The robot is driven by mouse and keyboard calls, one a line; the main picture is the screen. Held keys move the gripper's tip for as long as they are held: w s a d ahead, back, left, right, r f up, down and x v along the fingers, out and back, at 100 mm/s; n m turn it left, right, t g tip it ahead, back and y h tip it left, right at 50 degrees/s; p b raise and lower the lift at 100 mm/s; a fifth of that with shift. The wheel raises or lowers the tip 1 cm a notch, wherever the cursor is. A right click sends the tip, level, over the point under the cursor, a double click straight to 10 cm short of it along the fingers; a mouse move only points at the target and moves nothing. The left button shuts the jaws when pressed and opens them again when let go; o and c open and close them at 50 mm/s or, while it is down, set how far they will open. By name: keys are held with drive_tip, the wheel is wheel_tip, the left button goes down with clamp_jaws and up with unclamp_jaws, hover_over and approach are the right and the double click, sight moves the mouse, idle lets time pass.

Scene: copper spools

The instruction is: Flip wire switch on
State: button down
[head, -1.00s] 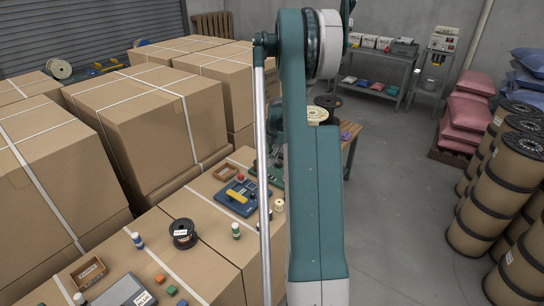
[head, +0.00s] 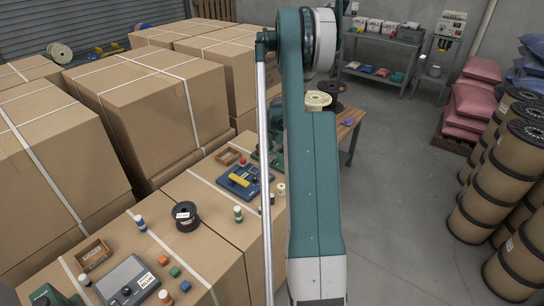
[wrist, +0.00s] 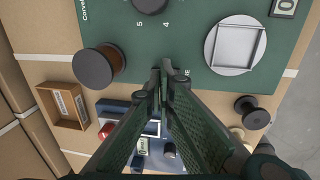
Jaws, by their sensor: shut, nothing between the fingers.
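My gripper (wrist: 163,72) is shut and empty in the wrist view, with its fingertips over the edge of a green panel (wrist: 190,38). The panel carries a dark round knob, the numbers 5 and 4, and a pale round plate with a square frame (wrist: 235,45). I cannot tell which part is the wire switch. A blue device (head: 240,185) with a yellow bar sits on the cartons in the head view; a blue device also shows below the panel in the wrist view (wrist: 115,107), partly behind my fingers. My arm hides my gripper in the head view.
A grey labelled box (head: 125,281), a dark spool (head: 185,216), small bottles and coloured blocks stand on the near cartons. A brown tray (wrist: 66,105) and a dark spool (wrist: 97,66) lie left of my gripper. Large cartons (head: 150,95) stand left; copper spools (head: 490,200) stand right.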

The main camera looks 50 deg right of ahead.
drive_tip(key=shift+w+f+g+b, duration=0.25)
drive_tip(key=shift+f+g+b, duration=0.1)
drive_tip(key=shift+f+g, duration=0.05)
drive_tip(key=shift+s, duration=0.3)
drive_tip(key=shift+s+r, duration=0.1)
drive_tip(key=shift+s, duration=0.5)
idle(0.4)
wheel_tip(320, 180, up, 14)
drive_tip(key=s+p, duration=0.1)
drive_tip(key=s, duration=0.1)
drive_tip(key=shift+p, duration=0.4)
